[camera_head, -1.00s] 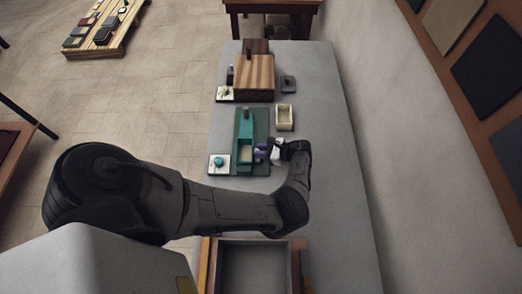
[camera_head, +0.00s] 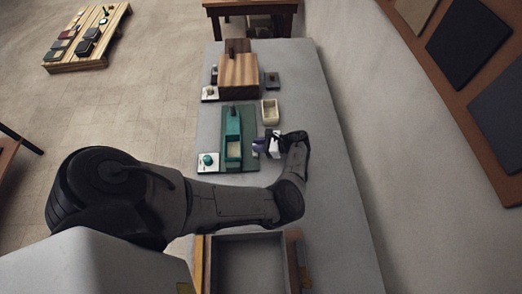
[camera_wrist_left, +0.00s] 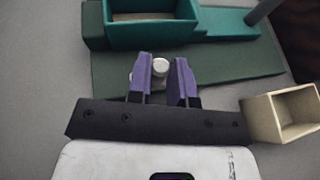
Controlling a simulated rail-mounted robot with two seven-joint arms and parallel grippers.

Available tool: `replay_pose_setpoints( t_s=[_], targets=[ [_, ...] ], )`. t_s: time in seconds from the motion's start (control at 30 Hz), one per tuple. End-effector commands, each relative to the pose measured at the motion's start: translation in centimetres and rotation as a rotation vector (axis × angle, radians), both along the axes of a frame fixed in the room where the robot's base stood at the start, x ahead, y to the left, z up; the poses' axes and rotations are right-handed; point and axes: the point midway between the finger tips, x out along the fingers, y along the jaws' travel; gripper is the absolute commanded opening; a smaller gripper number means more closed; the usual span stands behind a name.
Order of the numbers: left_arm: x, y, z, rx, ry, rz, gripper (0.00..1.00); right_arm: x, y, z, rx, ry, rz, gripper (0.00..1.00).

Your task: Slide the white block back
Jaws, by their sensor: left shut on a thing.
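My left gripper (camera_head: 257,145) is low over the right edge of the dark green base (camera_head: 250,123). In the left wrist view its purple fingers (camera_wrist_left: 162,72) are shut on a small white piece (camera_wrist_left: 160,66) with a rounded top. Most of this piece is hidden by the fingers, so I cannot tell its full shape. The teal open box (camera_head: 233,138) on the base lies left of the fingers, apart from them. It shows at the top of the left wrist view (camera_wrist_left: 150,30). My right gripper is not in view.
A cream open box (camera_head: 270,112) stands close behind the gripper; a white tile with a teal knob (camera_head: 208,161) lies left. A wooden block (camera_head: 238,76) is farther back. A grey tray (camera_head: 248,236) is in front. The table's right side is clear.

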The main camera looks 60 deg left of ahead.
Motion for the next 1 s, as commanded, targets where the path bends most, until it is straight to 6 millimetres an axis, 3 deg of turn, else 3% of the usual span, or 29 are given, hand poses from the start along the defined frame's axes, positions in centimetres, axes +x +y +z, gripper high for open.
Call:
replay_pose_setpoints(
  t_s=[0.17,0.2,0.47,0.77,1.0],
  targets=[
    [0.2,-0.3,-0.1,-0.006,-0.003,-0.006,0.0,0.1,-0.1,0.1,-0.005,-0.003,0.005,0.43],
    [0.2,-0.3,0.0,-0.007,-0.002,-0.006,0.21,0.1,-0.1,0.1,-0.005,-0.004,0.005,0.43],
    [0.2,-0.3,0.0,-0.005,-0.002,-0.004,0.46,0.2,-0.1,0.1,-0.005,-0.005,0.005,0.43],
    [0.3,-0.4,0.0,-0.005,-0.001,-0.003,0.46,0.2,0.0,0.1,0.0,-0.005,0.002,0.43],
    [2.8,-2.3,1.2,-0.004,-0.003,-0.006,0.46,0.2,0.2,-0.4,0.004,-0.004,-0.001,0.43]
  ],
)
